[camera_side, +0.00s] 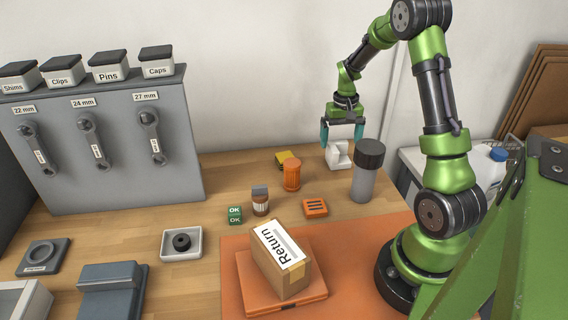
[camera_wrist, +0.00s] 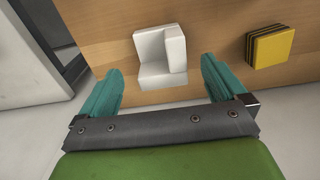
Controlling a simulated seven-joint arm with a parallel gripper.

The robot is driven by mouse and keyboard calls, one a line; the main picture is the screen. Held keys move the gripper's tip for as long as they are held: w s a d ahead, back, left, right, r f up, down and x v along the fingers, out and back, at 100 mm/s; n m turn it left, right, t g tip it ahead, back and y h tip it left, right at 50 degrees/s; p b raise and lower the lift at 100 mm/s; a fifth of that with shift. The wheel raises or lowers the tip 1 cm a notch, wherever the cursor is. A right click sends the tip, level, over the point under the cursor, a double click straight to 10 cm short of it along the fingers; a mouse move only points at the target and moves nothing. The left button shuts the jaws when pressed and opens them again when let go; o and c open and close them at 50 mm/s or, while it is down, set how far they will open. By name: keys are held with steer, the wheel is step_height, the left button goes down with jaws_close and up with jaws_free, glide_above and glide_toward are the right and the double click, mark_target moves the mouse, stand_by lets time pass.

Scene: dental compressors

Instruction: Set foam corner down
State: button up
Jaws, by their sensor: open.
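The white foam corner (camera_side: 338,156) stands on the wooden bench near the back wall, left of the grey bottle. In the wrist view the foam corner (camera_wrist: 160,58) shows its L-shaped walls and rests on the wood near the bench edge. My gripper (camera_side: 341,146) is above the foam corner in the side view, with its teal fingers pointing down. In the wrist view my gripper (camera_wrist: 160,78) has its fingers spread wide, and the foam corner lies ahead between their lines. No finger visibly touches it there. In the side view I cannot tell the exact gap between fingertips and foam.
A yellow and black block (camera_wrist: 270,46) lies to the right in the wrist view. A grey bottle with a dark cap (camera_side: 366,172) and an orange jar (camera_side: 292,175) stand nearby. A cardboard box labelled Return (camera_side: 282,262) sits on an orange platform in front.

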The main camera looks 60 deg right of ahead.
steer(key=w+a+r+n+t, duration=0.1)
steer(key=a+r+t, duration=0.1)
steer(key=a+r, duration=0.8)
steer(key=s+a+r+n+t+y, duration=0.1)
steer(key=s+a+r, duration=0.3)
steer(key=a, duration=0.6)
steer(key=s+a+r+n+t+y, duration=0.1)
steer(key=s+a+r+n+t, duration=0.2)
steer(key=a, duration=0.7)
steer(key=s+r+t, duration=0.1)
steer(key=s, duration=0.1)
steer(key=shift+s+a, duration=0.2)
steer(key=shift+s, duration=0.1)
